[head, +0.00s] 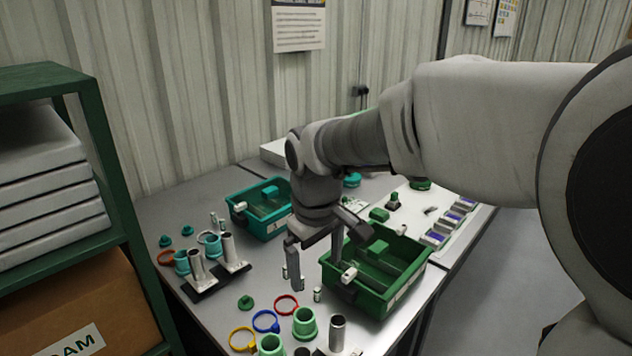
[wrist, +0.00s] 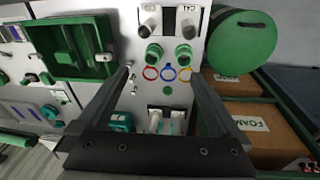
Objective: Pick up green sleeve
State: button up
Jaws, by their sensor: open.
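Two green sleeves stand on the near part of the bench, one (head: 305,323) behind the rings' right end and another (head: 271,346) at the bottom edge of the head view. The wrist view shows them side by side, a left one (wrist: 154,53) and a right one (wrist: 184,53). My gripper (head: 315,268) is open and empty, pointing down above the bench, farther back than the sleeves. In the wrist view its fingers (wrist: 158,82) frame the rings, with the sleeves beyond the tips. Two teal sleeves (head: 182,262) (head: 210,243) stand by metal posts at left.
A green bin (head: 418,268) stands close right of my gripper, a teal bin (head: 235,218) behind it. Red (head: 287,304), blue (head: 265,321) and yellow (head: 242,339) rings and a small green cap (head: 245,302) lie near the sleeves. Metal posts (head: 337,333) stand beside them. A green shelf (head: 110,160) is at left.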

jog(key=w+a+f+n+g+b, duration=0.2)
jog(key=w+a+f+n+b, duration=0.15)
jog(key=a+f, duration=0.8)
jog(key=b, duration=0.2)
send_near(271, 347)
jog(key=s, duration=0.2)
jog(key=shift+s+d+f+b, duration=0.15)
jog(key=shift+f+b, duration=0.3)
jog(key=shift+f, duration=1.25)
jog(key=shift+d+f+b, duration=0.2)
jog(key=shift+f+b, duration=0.25)
jog(key=shift+f, duration=1.3)
jog(key=c, duration=1.4)
